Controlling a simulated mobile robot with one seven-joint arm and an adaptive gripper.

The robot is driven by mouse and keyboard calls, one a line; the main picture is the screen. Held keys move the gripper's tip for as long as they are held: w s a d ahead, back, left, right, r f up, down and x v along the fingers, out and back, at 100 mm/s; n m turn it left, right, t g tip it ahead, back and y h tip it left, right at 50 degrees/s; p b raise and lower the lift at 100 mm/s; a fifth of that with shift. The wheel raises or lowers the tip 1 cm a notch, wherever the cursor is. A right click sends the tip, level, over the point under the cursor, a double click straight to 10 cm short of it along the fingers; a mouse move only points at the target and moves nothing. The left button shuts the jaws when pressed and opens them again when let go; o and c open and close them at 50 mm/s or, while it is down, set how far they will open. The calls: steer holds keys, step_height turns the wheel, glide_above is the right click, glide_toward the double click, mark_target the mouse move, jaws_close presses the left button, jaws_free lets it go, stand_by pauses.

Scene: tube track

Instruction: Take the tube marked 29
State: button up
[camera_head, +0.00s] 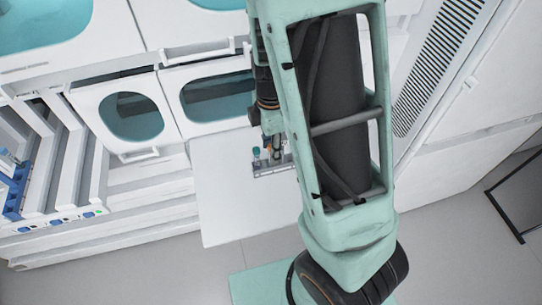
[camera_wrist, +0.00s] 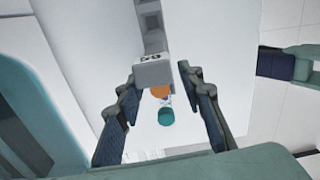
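In the wrist view a grey block (camera_wrist: 152,70) with a dark number on its face stands between my fingertips. The number is upside down and too small to read surely. An orange cap (camera_wrist: 160,91) and a teal cap (camera_wrist: 166,117) lie nearer to the camera. My gripper (camera_wrist: 157,80) is open, its two dark-padded fingers apart on either side of the block and the caps. In the head view a small rack (camera_head: 273,168) with a teal-capped tube (camera_head: 256,153) sits on a white shelf, partly hidden by my arm. I cannot tell whether the fingers touch anything.
The rack stands on a white pull-out shelf (camera_head: 225,205) with bare room to its left. White cabinets with teal windows (camera_head: 132,117) rise behind it. Open drawers with blue-edged racks (camera_head: 15,190) are at the left. A vented white panel (camera_head: 440,60) is at the right.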

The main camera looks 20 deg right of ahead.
jaws_close()
steer(key=shift+r, duration=0.15)
step_height(320, 180, up, 18)
steer(key=p, duration=0.1)
stand_by(0.6)
steer(key=shift+p, duration=0.3)
